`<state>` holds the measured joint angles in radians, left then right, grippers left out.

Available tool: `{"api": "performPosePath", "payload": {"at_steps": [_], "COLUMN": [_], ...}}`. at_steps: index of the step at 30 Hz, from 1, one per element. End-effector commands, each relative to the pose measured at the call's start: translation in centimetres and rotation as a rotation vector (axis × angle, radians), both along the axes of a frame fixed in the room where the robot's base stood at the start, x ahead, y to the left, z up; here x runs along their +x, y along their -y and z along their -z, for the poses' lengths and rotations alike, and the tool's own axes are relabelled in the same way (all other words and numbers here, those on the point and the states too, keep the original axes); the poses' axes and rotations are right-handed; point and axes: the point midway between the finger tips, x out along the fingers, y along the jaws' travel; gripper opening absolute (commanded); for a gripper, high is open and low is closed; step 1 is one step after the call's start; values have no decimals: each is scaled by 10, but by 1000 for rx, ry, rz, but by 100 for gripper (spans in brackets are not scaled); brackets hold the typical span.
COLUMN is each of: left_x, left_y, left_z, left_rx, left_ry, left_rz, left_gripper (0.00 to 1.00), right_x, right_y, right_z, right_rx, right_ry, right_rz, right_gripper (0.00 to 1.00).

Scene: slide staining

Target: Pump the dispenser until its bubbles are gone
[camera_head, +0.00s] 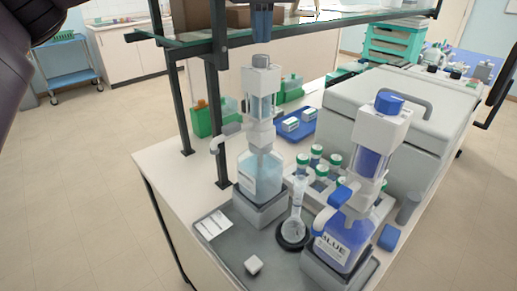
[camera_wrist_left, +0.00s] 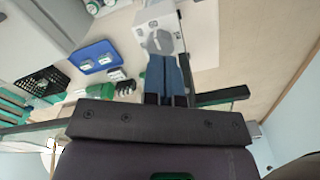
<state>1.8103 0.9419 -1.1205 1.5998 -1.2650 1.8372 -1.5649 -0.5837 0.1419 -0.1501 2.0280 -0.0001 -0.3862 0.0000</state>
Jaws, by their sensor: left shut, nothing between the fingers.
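A dispenser with a pale-blue bottle (camera_head: 260,175) stands upright on a grey block on the bench. It has a white top (camera_head: 261,75), a clear cylinder and a spout to the left. Bubbles cannot be made out at this size. My left gripper (camera_head: 262,42) is shut and empty, pointing down right over the white top; whether it touches cannot be told. In the left wrist view, the gripper's blue fingers (camera_wrist_left: 163,65) are together at the white top (camera_wrist_left: 158,32). A second dispenser, labelled BLUE (camera_head: 343,240), with a blue cap, stands at the right. My right gripper is out of view.
A glass shelf (camera_head: 300,27) on dark posts crosses behind.

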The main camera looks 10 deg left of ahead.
Motion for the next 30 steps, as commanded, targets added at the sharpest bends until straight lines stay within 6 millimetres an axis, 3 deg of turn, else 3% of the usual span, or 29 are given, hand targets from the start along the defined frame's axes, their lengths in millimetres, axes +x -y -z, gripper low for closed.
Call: {"api": "performPosePath", "payload": {"at_steps": [30], "left_x": [0], "left_y": [0], "left_z": [30], "left_rx": [0], "left_ry": [-2], "left_rz": [0], "left_gripper": [0], "right_x": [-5], "right_y": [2], "right_z": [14], "right_rx": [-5], "right_ry": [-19], "right_rz": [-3], "right_gripper": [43]}}
